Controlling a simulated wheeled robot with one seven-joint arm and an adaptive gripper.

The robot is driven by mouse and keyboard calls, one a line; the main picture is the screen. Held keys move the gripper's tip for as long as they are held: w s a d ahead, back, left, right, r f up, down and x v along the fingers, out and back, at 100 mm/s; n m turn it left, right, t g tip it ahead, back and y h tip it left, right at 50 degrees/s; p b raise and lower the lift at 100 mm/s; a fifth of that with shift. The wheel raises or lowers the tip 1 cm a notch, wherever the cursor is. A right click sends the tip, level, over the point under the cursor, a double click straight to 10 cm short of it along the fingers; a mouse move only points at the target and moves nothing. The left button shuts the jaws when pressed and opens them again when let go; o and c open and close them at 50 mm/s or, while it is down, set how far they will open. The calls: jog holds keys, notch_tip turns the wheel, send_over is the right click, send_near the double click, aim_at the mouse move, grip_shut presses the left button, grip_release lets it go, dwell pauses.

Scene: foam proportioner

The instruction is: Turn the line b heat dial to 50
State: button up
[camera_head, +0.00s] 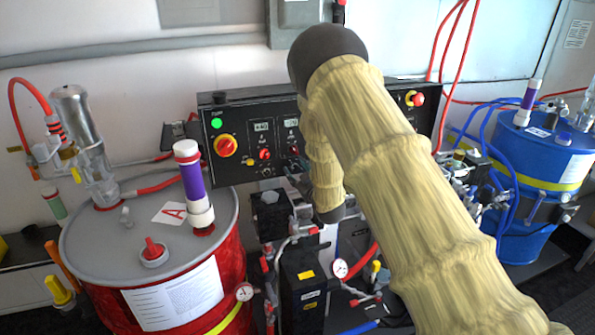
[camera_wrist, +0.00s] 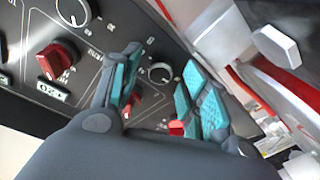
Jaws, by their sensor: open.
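The left red dial (camera_head: 265,154) and right red dial (camera_head: 294,149) have labels too small to read, so I cannot tell which is line b heat. My gripper (camera_wrist: 162,80) is open close to the panel face, with teal pads on its fingers. In the wrist view a large red knob (camera_wrist: 57,62) lies left of the fingers. A smaller red part (camera_wrist: 131,98) shows partly behind the left finger. My arm hides the panel's middle in the head view.
A red-and-yellow switch (camera_head: 225,146) and a lit green button (camera_head: 216,123) sit at the panel's left. A red drum (camera_head: 170,270) stands left, a blue drum (camera_head: 548,165) right. Hoses and gauges crowd the space below the panel.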

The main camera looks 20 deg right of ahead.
grip_shut()
